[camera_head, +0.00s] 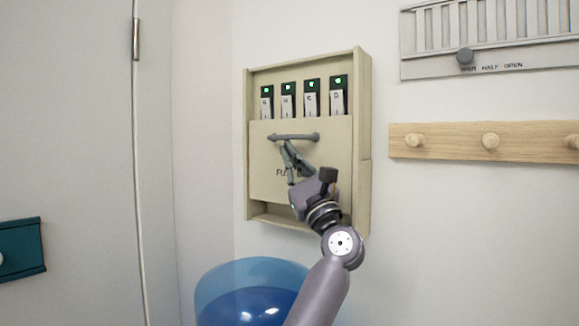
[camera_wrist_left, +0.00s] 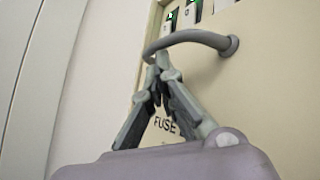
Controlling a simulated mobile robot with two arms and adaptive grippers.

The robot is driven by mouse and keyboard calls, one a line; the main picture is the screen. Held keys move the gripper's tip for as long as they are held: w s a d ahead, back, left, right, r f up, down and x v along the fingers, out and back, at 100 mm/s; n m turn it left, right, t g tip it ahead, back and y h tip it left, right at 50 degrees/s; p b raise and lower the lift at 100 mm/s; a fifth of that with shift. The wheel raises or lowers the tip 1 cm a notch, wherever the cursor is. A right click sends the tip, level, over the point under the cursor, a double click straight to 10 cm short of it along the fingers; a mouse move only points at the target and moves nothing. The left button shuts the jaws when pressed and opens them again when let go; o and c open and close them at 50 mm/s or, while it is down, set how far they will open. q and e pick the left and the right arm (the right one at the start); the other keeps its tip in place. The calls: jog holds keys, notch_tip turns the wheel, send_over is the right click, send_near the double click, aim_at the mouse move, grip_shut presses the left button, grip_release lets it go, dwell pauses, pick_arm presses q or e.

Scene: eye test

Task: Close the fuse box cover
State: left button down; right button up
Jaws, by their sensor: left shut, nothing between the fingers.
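The fuse box (camera_head: 365,130) is a cream wall box. Its flat cover (camera_head: 262,165) lies over the middle and lower part, with a grey bar handle (camera_head: 300,136) near its top edge. Above the cover several fuses with green lights (camera_head: 311,85) are exposed. My left gripper (camera_head: 287,146) is shut and empty, its fingertips at the handle's left part, just below the bar. In the left wrist view the fingertips (camera_wrist_left: 161,62) meet right by the handle (camera_wrist_left: 195,37); I cannot tell whether they touch it. The gripper partly hides the lettering on the cover. My right gripper is out of view.
A blue translucent bin (camera_head: 245,275) stands below the box. A wooden peg rail (camera_head: 450,140) and a vent with a slider (camera_head: 466,56) are on the wall at right. A door (camera_head: 70,130) with a teal plate (camera_head: 22,250) is at left.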

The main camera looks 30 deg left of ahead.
pick_arm(q)
notch_tip(320, 180, up, 12)
jog(key=p, duration=0.4)
jog(key=shift+s+d+r, duration=0.1)
jog(key=shift+r, duration=0.1)
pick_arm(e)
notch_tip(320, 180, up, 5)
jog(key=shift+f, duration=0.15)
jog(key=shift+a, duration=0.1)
